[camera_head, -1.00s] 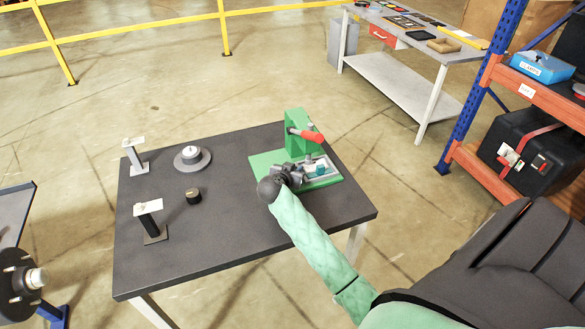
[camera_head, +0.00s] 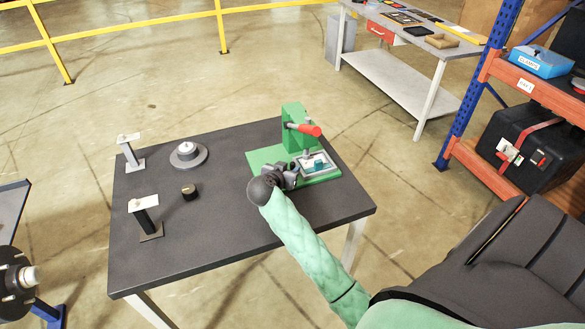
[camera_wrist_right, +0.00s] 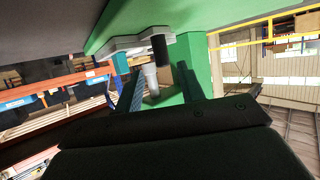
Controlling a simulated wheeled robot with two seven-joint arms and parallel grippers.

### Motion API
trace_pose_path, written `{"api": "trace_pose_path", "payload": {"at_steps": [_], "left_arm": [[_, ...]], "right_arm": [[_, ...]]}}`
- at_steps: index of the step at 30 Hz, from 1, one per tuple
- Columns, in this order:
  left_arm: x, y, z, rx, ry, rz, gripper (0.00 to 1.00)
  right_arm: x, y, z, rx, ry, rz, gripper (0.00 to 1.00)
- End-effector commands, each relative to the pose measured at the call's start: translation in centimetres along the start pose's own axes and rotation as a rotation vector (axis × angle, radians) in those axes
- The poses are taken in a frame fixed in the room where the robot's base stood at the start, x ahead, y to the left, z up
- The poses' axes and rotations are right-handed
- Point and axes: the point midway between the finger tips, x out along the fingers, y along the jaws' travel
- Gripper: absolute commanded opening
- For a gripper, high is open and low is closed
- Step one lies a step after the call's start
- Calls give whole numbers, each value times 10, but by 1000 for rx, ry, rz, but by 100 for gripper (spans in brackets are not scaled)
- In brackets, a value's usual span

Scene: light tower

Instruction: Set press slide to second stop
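The green press (camera_head: 294,125) with a red-handled lever (camera_head: 308,130) stands at the right back of the dark table. Its slide, a light grey plate (camera_head: 326,170) with a teal block (camera_head: 317,163) on it, lies on the green base. My right gripper (camera_head: 290,175) is at the left front of the slide; a small gap or contact cannot be told here. In the right wrist view its two fingers (camera_wrist_right: 160,92) are apart, with a grey post (camera_wrist_right: 151,78) and a black cylinder (camera_wrist_right: 160,48) of the press showing between and beyond them. My left gripper is out of view.
The table's front middle is clear. Shelving (camera_head: 490,80) stands at the right.

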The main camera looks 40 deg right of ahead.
Motion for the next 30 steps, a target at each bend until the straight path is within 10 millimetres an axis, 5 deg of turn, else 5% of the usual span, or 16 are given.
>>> {"api": "trace_pose_path", "payload": {"at_steps": [8, 25, 30], "left_arm": [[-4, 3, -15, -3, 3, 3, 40], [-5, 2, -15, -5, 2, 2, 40], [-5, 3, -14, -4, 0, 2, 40]], "right_arm": [[-25, 1, 0, 1, 1, 0, 39], [-26, 1, -1, 2, 4, -1, 39], [-33, -1, -15, 46, 103, -50, 39]]}}
